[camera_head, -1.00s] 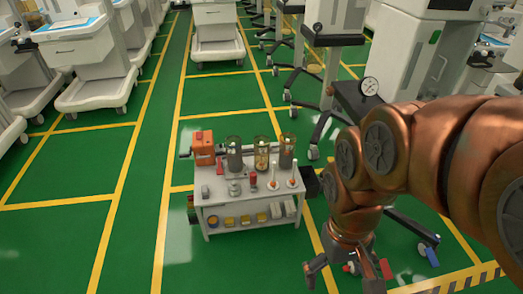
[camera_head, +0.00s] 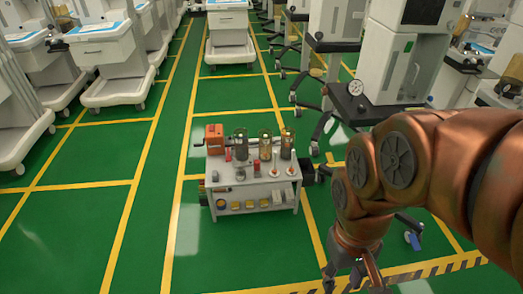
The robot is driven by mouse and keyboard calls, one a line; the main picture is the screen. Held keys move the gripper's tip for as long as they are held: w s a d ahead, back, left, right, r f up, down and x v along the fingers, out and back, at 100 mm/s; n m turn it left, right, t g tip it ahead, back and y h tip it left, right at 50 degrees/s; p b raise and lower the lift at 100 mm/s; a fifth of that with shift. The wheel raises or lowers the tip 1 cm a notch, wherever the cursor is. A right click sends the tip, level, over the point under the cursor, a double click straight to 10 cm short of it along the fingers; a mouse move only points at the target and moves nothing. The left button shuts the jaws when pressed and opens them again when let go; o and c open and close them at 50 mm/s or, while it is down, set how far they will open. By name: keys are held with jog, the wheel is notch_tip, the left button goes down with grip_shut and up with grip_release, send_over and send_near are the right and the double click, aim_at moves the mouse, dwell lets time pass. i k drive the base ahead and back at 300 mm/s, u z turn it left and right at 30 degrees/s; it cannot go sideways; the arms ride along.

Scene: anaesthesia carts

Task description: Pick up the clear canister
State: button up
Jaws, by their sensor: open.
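Three see-through canisters stand upright in a row on top of a small white cart (camera_head: 247,187). The left canister (camera_head: 240,146) looks clear and greyish, the middle one (camera_head: 265,144) has a yellowish tint, and the right one (camera_head: 287,143) looks darker. Which of them is the clear canister of the task is hard to tell at this size. My gripper (camera_head: 343,283) is open and points down at the bottom of the view, right of and nearer than the cart, apart from the canisters. Its fingertips are partly cut off by the frame edge.
An orange box (camera_head: 214,138) and small red and white items share the cart top. Large anaesthesia carts (camera_head: 119,55) stand along the left and at the right (camera_head: 405,50). Green floor is free left of and in front of the cart.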

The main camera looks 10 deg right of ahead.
aim_at(265, 143)
jog(key=u, duration=0.65)
jog(key=i, duration=0.9)
jog(key=u, duration=0.65)
jog(key=i, duration=0.95)
jog(key=z, duration=0.9)
jog(key=i, duration=0.8)
jog(key=z, duration=0.7)
